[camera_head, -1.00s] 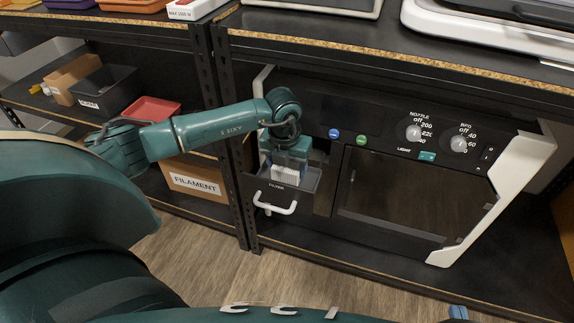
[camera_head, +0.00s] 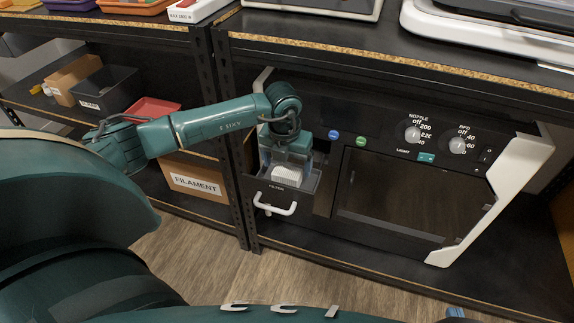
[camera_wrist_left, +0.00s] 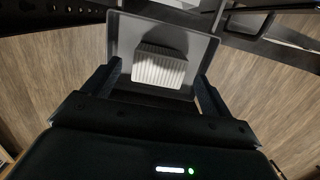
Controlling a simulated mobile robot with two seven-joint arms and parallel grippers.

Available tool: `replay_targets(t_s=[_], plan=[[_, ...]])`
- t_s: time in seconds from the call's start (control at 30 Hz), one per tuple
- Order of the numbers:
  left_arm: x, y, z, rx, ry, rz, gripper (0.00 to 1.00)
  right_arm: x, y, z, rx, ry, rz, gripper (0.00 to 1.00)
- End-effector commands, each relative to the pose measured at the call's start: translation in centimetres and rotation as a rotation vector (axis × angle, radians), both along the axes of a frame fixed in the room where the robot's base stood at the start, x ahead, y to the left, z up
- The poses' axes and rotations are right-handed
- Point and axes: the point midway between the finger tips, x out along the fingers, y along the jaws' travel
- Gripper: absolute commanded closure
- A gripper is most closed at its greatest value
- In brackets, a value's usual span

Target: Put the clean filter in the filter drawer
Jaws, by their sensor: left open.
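The clean filter, a white pleated block (camera_head: 286,174), lies inside the open filter drawer (camera_head: 278,189) at the left of the printer. In the left wrist view the filter (camera_wrist_left: 159,67) rests in the grey drawer tray (camera_wrist_left: 122,40), slightly tilted, with tray floor showing around it. My left gripper (camera_head: 287,164) is just above the drawer. In the left wrist view its two fingers (camera_wrist_left: 157,88) are spread apart, one on each side of the filter, with gaps between them and it. My right gripper does not show.
The printer (camera_head: 400,200) with knobs and a dark door fills the lower shelf bay on the right. A black shelf post (camera_head: 233,150) stands close left of the drawer. A filament box (camera_head: 197,182), a red tray (camera_head: 152,109) and a black bin (camera_head: 104,90) are further left.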

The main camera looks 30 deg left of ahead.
Motion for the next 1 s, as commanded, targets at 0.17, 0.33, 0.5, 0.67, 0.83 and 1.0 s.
replay_targets(t_s=[0.17, 0.33, 0.5, 0.67, 0.83, 1.0], plan=[[-0.4, -0.1, 3.7, 0.002, -0.003, -0.001, 0.15, -0.4, -0.1, 0.2, 0.001, 0.05, -0.003, 1.0], [-0.6, -0.1, 5.7, 0.001, -0.003, 0.0, 0.15, -0.5, -0.3, 0.5, 0.011, 0.057, -0.011, 1.0], [-0.8, -0.1, 6.3, 0.001, 0.0, 0.001, 0.15, -0.6, -0.3, 0.6, 0.017, 0.055, -0.014, 1.0], [-0.8, -0.1, 6.3, 0.001, 0.0, 0.0, 0.15, -0.5, -0.3, 0.6, 0.017, 0.055, -0.015, 1.0], [-0.8, -0.2, 6.3, 0.001, 0.0, 0.0, 0.15, -0.5, -0.3, 0.6, 0.017, 0.055, -0.015, 1.0], [-0.8, -0.2, 6.3, 0.001, 0.0, 0.0, 0.15, -0.5, -0.4, 0.6, 0.015, 0.054, -0.015, 1.0]])
